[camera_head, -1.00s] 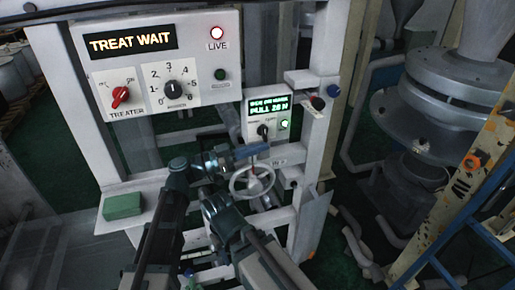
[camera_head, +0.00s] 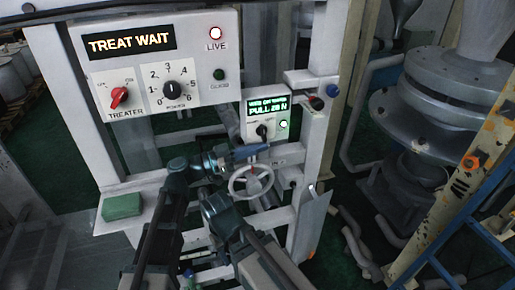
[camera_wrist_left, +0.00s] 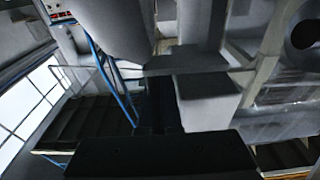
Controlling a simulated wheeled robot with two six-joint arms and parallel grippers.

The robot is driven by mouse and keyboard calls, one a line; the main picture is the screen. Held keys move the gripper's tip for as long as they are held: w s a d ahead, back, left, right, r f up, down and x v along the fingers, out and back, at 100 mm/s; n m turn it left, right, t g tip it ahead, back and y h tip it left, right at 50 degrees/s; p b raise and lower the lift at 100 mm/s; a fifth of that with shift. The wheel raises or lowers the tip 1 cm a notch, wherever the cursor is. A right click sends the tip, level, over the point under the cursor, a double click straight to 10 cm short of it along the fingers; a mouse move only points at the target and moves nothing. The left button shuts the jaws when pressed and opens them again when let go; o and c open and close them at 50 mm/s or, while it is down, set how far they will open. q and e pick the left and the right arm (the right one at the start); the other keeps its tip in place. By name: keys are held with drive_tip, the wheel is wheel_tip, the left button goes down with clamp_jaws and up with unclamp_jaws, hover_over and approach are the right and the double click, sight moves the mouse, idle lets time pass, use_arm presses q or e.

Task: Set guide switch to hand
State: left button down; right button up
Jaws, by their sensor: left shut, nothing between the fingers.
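A small white panel (camera_head: 249,122) on the frame carries a green display whose lower line reads about "PULL 20 N". Below the display is a black knob (camera_head: 262,131), which looks like the guide switch; its lettering and setting are too small to read. My left gripper (camera_head: 256,150) is shut and empty just below this panel, pointing right, apart from the knob. The left wrist view shows dark gripper parts (camera_wrist_left: 165,155) but not the knob. My right arm shows at lower centre; its gripper is not visible.
A larger panel (camera_head: 200,75) reads "TREAT WAIT", with a red treater knob (camera_head: 119,97), a numbered dial (camera_head: 172,91) and a lit red lamp. A handwheel (camera_head: 251,181) is just below my left gripper. A green block (camera_head: 122,206) lies at left.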

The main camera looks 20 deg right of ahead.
use_arm(q)
drive_tip(key=a, duration=0.5)
drive_tip(key=a+f+b, duration=0.1)
drive_tip(key=a, duration=0.1)
drive_tip(key=shift+s+a, duration=0.15)
drive_tip(key=shift+a, duration=0.1)
idle(0.5)
